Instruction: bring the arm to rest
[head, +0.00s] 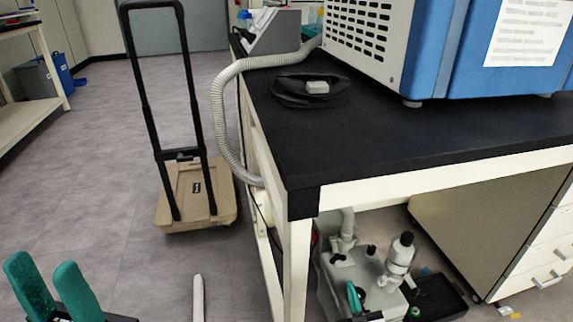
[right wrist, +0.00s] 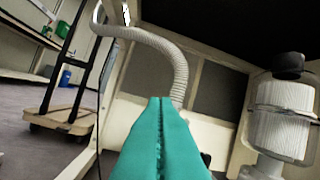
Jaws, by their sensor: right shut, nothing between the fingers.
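My left gripper (head: 43,264) shows at the bottom left of the head view, over the floor. Its two green fingers are apart with nothing between them. My right gripper (right wrist: 161,100) is in the middle of the right wrist view, its green fingers pressed together and empty. It is low, near the table's underside, with the ribbed hose ahead of it and the pump's white filter (right wrist: 283,115) to its right. In the head view, a small green piece beside the pump (head: 372,290) appears to be part of this gripper; most of that arm is not visible.
A black-topped table (head: 420,135) carries the blue and white freeze dryer (head: 430,45). A grey hose (head: 222,120) hangs off its left edge. A hand cart (head: 215,205) stands on the floor to the left. Drawers (head: 535,250) stand under the table at right.

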